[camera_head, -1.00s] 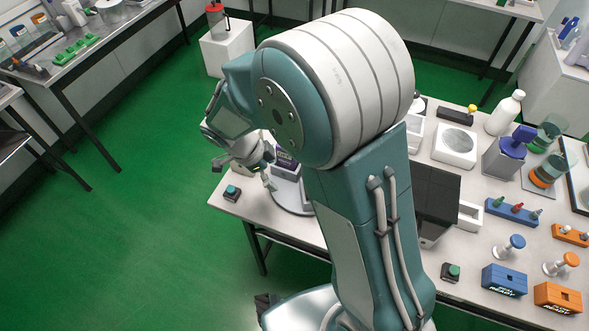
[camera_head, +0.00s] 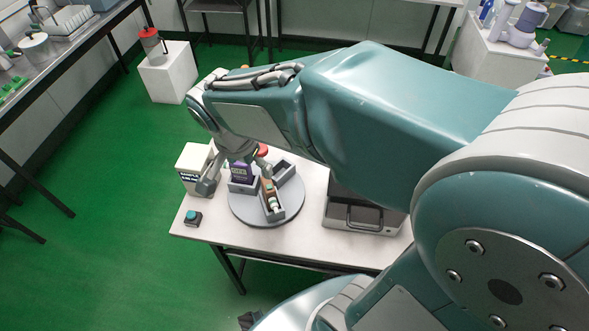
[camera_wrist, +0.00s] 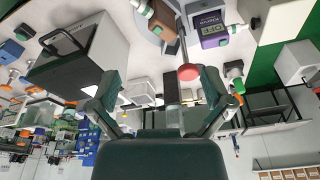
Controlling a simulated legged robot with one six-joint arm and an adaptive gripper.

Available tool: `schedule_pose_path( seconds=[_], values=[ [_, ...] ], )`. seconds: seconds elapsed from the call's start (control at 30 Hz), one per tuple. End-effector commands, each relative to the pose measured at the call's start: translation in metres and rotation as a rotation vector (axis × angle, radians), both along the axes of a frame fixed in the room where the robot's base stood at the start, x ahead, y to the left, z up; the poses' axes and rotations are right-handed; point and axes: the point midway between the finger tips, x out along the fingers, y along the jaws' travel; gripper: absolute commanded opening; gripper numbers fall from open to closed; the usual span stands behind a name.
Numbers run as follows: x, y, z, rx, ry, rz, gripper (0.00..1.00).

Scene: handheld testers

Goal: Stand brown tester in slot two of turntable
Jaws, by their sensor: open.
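The grey round turntable (camera_head: 240,211) is on the white table in the head view, with grey slot boxes on top. The brown tester (camera_head: 268,187) is in or over the front box, its white end toward me; I cannot tell how deep it sits. It also shows at the top of the wrist view (camera_wrist: 162,20). A purple tester (camera_head: 239,172) with a display stands in the left box; it is beside the brown one in the wrist view (camera_wrist: 212,27). The right box (camera_head: 285,168) looks empty. My gripper (camera_head: 235,170) is open above the turntable's left part, holding nothing.
A red knob (camera_wrist: 188,73) on a grey rod rises close to my fingers in the wrist view.

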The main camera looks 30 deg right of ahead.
Motion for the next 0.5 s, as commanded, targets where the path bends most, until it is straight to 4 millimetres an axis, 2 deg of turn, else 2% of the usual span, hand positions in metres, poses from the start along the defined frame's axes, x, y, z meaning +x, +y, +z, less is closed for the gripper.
schedule_pose_path(
  seconds=[0.03,0.2,0.5],
  values=[
    [-0.009,-0.008,0.011,0.011,-0.022,0.065,1.00],
    [-0.038,-0.026,0.038,0.013,-0.093,0.339,1.00],
    [-0.088,-0.046,0.065,-0.091,-0.233,0.780,1.00]
  ],
)
